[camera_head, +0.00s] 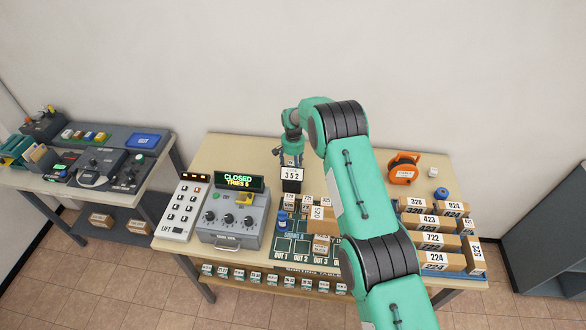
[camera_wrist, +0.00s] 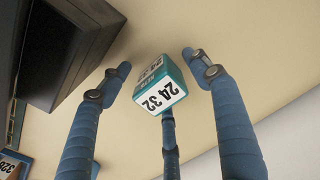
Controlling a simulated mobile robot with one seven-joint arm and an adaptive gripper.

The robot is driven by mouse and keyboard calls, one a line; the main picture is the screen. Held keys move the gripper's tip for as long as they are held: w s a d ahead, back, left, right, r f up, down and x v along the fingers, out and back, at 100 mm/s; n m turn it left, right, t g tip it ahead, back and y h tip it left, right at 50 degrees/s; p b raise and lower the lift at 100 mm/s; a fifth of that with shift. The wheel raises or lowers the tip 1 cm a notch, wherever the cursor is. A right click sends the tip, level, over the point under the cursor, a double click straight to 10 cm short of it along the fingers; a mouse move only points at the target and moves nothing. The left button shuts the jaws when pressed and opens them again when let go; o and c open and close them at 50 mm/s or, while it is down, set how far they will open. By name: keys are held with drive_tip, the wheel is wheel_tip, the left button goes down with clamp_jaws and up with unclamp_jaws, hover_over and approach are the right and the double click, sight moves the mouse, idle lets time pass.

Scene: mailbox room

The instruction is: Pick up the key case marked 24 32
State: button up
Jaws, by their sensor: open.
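The key case (camera_wrist: 162,86) is a small teal and white block marked 24 32 on its faces, seen in the wrist view. It appears to rest on the beige tabletop. My gripper (camera_wrist: 158,72) is open around it, with blue fingers to its left and right and a third below. Gaps show between the case and the side fingers; I cannot tell whether the lower finger touches it. In the head view my arm reaches to the back of the table, and I cannot make out the case there.
A black display reading 352 (camera_head: 292,178) stands close by my gripper. The grey CLOSED console (camera_head: 230,215) is left of it. Several numbered cartons (camera_head: 438,240) fill the table's right side. An orange reel (camera_head: 403,170) lies at the back right.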

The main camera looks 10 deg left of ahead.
sight(293, 163)
drive_tip(key=c, duration=1.4)
drive_tip(key=shift+r, duration=0.15)
drive_tip(key=shift+r+b, duration=0.3)
drive_tip(key=shift+r, duration=4.6)
